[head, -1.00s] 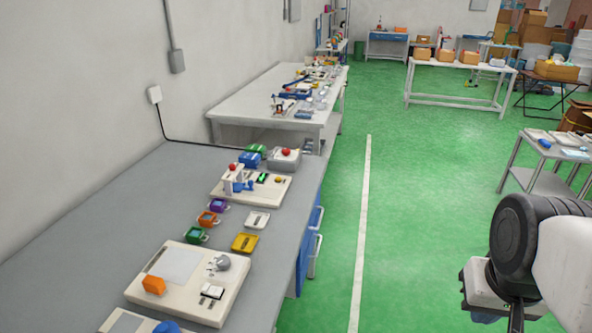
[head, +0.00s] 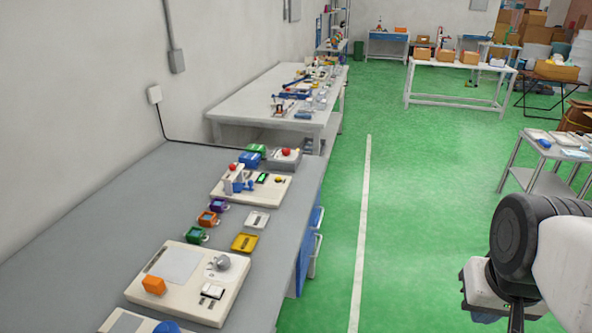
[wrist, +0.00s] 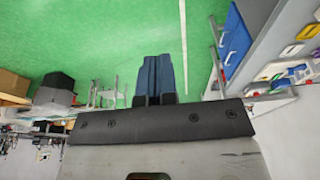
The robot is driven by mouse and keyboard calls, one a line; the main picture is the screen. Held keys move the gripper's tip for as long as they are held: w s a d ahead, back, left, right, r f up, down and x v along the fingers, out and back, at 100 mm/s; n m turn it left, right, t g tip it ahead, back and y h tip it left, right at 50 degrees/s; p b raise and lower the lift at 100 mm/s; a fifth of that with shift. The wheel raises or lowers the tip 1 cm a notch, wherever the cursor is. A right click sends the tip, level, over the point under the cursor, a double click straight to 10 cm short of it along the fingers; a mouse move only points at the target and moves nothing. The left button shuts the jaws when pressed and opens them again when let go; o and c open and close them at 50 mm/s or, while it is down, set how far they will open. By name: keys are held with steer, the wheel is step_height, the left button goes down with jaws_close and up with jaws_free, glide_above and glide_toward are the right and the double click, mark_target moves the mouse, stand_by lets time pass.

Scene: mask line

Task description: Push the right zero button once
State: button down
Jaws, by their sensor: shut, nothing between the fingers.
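I cannot make out a zero button by its marking. A red knob (head: 232,167) is at the board's left. A grey box with a red button (head: 287,152) stands behind it. My gripper (wrist: 152,78) shows in the wrist view with its blue fingers together and empty, over the green floor. It is far from the board, off to the right of the bench.
The grey bench (head: 100,225) runs along the left wall. Coloured bins, a yellow tray (head: 245,242) and a nearer cream board (head: 135,288) with an orange block (head: 154,285) lie on it. Green floor (head: 410,210) is clear between the bench and my arm. A cart (head: 545,180) stands at right.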

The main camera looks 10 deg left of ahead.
steer(key=w+a+r+n+h, duration=0.1)
steer(key=w+a+r, duration=0.15)
steer(key=w, duration=0.75)
steer(key=w+a+r+h, duration=0.1)
steer(key=w+a+r, duration=0.15)
steer(key=w, duration=0.85)
steer(key=w+a+n+t+h, duration=0.1)
steer(key=w+a, duration=0.4)
steer(key=w, duration=0.5)
steer(key=w+a+t, duration=0.1)
steer(key=w+a, duration=0.4)
steer(key=w, duration=0.4)
steer(key=n+t, duration=0.4)
glide_above(277, 178)
step_height(277, 178, down, 19)
steer(key=shift+w+r, duration=0.1)
steer(key=shift+r, duration=0.1)
steer(key=shift+f, duration=0.15)
steer(key=shift+f, duration=4.25)
